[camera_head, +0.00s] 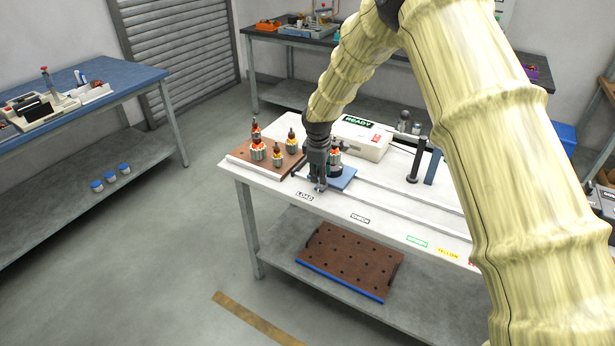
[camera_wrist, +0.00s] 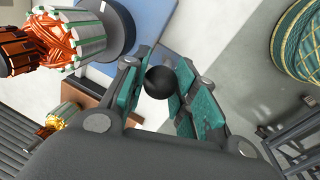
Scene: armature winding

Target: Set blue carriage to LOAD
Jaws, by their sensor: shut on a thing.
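The blue carriage (camera_head: 343,178) sits on the rails of the white bench, at the left end near the LOAD label (camera_head: 305,197). An armature with copper and orange windings (camera_head: 335,158) stands on it; the wrist view shows an armature close up at the upper left (camera_wrist: 85,40). My gripper (camera_head: 320,186) is over the carriage's left front part. In the wrist view my gripper (camera_wrist: 172,85) is shut on a black ball knob (camera_wrist: 160,82). The carriage's blue plate (camera_wrist: 165,22) shows behind it. The knob's lower part is hidden.
A brown board (camera_head: 240,152) with several armatures stands left of the carriage. A white box marked READY (camera_head: 361,139) is behind it. A black post (camera_head: 418,160) stands to the right. The rails run right past the CHECK label (camera_head: 360,218); my arm covers their far end.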

